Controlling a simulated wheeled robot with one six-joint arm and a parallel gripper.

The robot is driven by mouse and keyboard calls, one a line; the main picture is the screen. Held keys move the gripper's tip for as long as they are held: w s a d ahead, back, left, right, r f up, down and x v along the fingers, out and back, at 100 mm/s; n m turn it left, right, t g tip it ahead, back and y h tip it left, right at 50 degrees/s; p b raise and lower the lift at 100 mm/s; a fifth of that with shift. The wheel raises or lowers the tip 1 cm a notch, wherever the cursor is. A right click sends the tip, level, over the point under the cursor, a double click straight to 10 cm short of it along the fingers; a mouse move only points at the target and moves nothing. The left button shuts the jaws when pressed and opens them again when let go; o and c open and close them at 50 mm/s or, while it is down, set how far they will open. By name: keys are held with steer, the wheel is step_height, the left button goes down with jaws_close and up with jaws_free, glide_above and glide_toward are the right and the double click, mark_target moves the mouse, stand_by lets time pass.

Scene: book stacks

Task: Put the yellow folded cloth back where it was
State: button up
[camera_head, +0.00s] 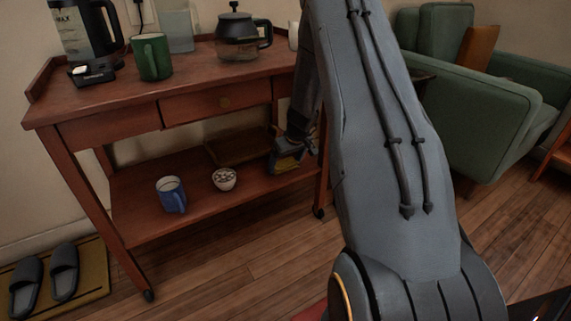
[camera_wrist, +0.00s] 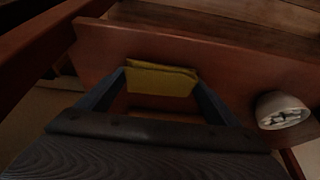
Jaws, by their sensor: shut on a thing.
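The yellow folded cloth (camera_wrist: 160,82) is held between the two fingers of my gripper (camera_wrist: 160,76), seen in the wrist view. The cloth is just above or touching the shelf; I cannot tell which. My arm hides part of the cart's right side.
On the lower shelf stand a blue mug (camera_head: 171,194), a small bowl (camera_head: 224,179), also in the wrist view (camera_wrist: 281,111), and a flat brown tray (camera_head: 225,148) behind. The top holds a green mug (camera_head: 151,57) and a coffee pot (camera_head: 240,38). A green armchair (camera_head: 465,105) stands right.

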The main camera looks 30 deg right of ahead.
steer(key=shift+f, duration=0.1)
steer(key=o, duration=0.9)
steer(key=p+v, duration=0.4)
steer(key=v, duration=0.8)
steer(key=shift+r, duration=0.25)
